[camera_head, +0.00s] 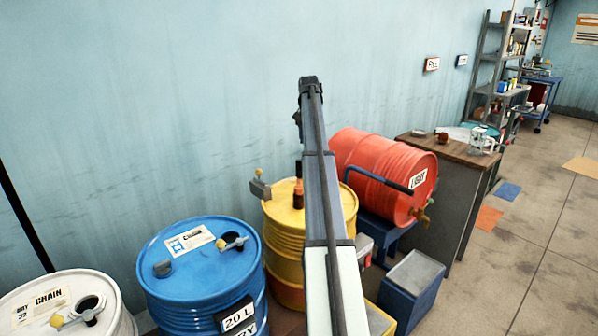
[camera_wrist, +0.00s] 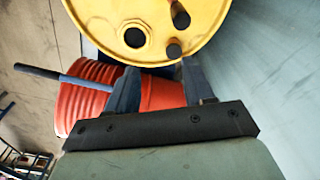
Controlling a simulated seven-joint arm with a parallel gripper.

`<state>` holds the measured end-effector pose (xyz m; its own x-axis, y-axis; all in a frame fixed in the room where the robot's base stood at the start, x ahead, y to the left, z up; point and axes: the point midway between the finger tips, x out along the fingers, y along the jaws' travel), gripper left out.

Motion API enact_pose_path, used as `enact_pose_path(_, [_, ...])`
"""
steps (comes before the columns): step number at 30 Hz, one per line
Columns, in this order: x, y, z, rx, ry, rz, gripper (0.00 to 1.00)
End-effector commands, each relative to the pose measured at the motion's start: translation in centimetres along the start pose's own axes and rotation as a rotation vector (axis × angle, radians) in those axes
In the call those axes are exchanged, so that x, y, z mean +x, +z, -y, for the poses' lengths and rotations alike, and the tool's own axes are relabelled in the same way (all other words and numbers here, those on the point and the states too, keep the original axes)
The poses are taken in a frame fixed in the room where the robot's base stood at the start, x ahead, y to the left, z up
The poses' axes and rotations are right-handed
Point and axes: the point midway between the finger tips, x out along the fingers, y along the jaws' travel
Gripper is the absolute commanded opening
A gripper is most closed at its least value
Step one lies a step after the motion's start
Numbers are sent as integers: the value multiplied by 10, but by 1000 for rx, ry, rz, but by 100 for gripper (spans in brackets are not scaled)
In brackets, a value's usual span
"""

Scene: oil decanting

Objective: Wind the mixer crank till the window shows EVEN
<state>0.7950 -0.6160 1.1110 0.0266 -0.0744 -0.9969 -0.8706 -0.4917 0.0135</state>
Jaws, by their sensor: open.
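A dark blue crank-like bar (camera_head: 380,181) with a dark grip runs along the side of the red drum (camera_head: 375,160), which lies on its side and is labelled LIGHT. The same bar (camera_wrist: 62,77) shows at left in the wrist view, apart from my gripper. My gripper (camera_wrist: 160,88) is open, with nothing held between its fingers. The yellow drum's top (camera_wrist: 150,25) lies just beyond the fingertips, with the red drum (camera_wrist: 80,105) behind the left finger. In the head view my arm hides part of the yellow drum (camera_head: 285,240). I cannot make out a window reading EVEN.
A blue drum (camera_head: 205,265) and a white drum (camera_head: 110,310) stand at left. A blue box (camera_head: 412,285) with a grey top is on the floor at right. A wooden-topped bench (camera_head: 450,150) is behind the red drum. The floor further right is mostly clear.

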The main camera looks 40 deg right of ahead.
Motion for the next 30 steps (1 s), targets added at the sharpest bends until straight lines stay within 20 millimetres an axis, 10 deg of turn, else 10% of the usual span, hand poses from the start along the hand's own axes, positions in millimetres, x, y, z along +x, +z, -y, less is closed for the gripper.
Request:
enact_pose_path(11, [6,28,36,-60,-15,81,52])
enact_pose_path(30, [109,35,36,-59,-15,78,52])
